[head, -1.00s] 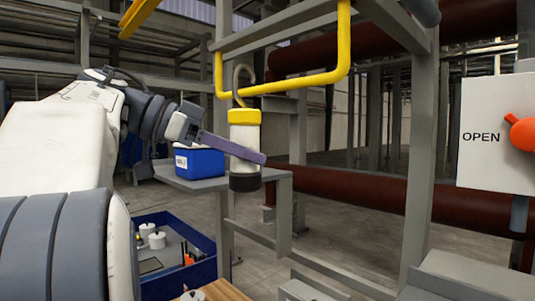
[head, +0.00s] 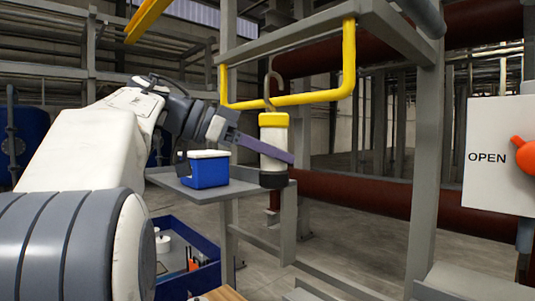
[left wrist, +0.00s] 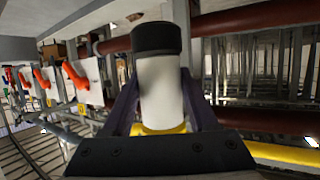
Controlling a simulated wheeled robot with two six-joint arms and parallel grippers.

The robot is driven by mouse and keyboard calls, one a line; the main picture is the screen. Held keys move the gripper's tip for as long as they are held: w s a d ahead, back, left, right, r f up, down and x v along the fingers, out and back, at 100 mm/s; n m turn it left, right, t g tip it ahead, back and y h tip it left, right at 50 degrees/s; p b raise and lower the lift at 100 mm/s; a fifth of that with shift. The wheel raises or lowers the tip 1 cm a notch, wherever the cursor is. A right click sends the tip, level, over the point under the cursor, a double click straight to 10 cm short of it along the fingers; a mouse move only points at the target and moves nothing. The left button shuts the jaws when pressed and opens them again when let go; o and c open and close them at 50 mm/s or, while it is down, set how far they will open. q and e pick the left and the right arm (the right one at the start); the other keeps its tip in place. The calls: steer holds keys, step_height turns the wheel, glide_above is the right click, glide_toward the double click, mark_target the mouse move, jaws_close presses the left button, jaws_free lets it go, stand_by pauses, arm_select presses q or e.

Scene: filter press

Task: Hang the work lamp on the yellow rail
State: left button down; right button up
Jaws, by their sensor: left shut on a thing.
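The work lamp (head: 272,150) is a white cylinder with a yellow collar, a dark base and a grey hook on top. It hangs upright, hook up, at the yellow rail (head: 315,98), a U-shaped bar on a grey frame. The hook overlaps the rail's bar in the head view; whether it is over the bar or in front of it I cannot tell. My left gripper (head: 276,154) is shut on the lamp's white body. In the left wrist view the lamp (left wrist: 160,90) stands between the fingers, dark base at top. My right gripper is not in view.
A blue box with a white top (head: 206,172) sits on a grey shelf (head: 235,188) behind the lamp. A blue bin (head: 170,284) is below. A grey post (head: 423,170) and a panel marked OPEN (head: 490,185) stand to the right.

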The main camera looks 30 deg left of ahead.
arm_select(q)
steer(key=shift+w+d+r, duration=0.3)
steer(key=shift+w+r, duration=0.05)
steer(key=shift+w, duration=0.35)
steer(key=w+f, duration=0.1)
steer(key=w+d, duration=0.1)
steer(key=w, duration=0.1)
steer(key=w+f, duration=0.1)
steer(key=shift+w+d+f, duration=0.25)
steer(key=shift+d+f, duration=0.05)
steer(key=shift+f, duration=0.05)
stand_by(0.3)
steer(key=shift+c, duration=0.5)
jaws_free()
steer(key=shift+f, duration=0.1)
steer(key=shift+a, duration=0.1)
